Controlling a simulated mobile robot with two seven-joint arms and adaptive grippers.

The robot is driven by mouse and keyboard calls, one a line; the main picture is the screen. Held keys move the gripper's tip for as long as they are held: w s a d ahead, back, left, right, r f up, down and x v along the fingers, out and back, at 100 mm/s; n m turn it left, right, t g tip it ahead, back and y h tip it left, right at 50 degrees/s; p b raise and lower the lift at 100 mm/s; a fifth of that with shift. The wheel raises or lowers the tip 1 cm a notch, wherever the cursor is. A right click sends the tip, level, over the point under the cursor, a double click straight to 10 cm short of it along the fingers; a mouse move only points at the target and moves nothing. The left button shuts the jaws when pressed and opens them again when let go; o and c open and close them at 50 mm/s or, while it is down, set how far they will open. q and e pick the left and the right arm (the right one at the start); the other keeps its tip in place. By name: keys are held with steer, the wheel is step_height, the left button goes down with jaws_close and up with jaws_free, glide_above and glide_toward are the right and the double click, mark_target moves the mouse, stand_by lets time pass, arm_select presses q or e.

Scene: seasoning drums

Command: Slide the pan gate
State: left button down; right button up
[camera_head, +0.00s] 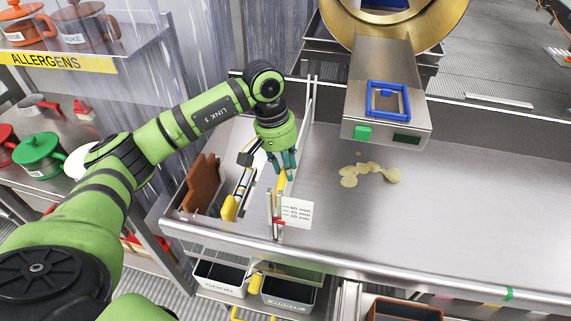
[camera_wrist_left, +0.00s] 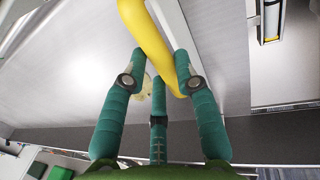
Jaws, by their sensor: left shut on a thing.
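The pan gate (camera_head: 308,112) is a thin upright metal plate standing across the long steel pan (camera_head: 460,215), near its left end. A yellow handle (camera_head: 282,181) is at the gate. My left gripper (camera_head: 284,164) reaches down over the gate with its teal fingers shut on this handle. In the left wrist view the curved yellow handle (camera_wrist_left: 148,38) passes between the fingers (camera_wrist_left: 160,68), beside a pale strip of the gate. The fingers partly hide the handle. My right gripper is not in view.
A white scale card (camera_head: 297,213) with a red mark beside it is at the pan's front. A brown board (camera_head: 201,184) and another yellow handle (camera_head: 229,208) are left of the gate. Yellowish chips (camera_head: 368,173) lie right of it, below a steel chute (camera_head: 385,95). Bins (camera_head: 219,279) sit below.

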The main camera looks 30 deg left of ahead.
arm_select(q)
step_height(320, 180, up, 5)
steer(key=shift+w+f, duration=0.1)
steer(key=c, duration=0.9)
jaws_free()
steer(key=shift+f, duration=0.1)
steer(key=shift+c, duration=0.2)
step_height(320, 180, up, 12)
steer(key=a, duration=0.2)
steer(key=shift+s+a+f, duration=0.15)
steer(key=shift+s, duration=0.2)
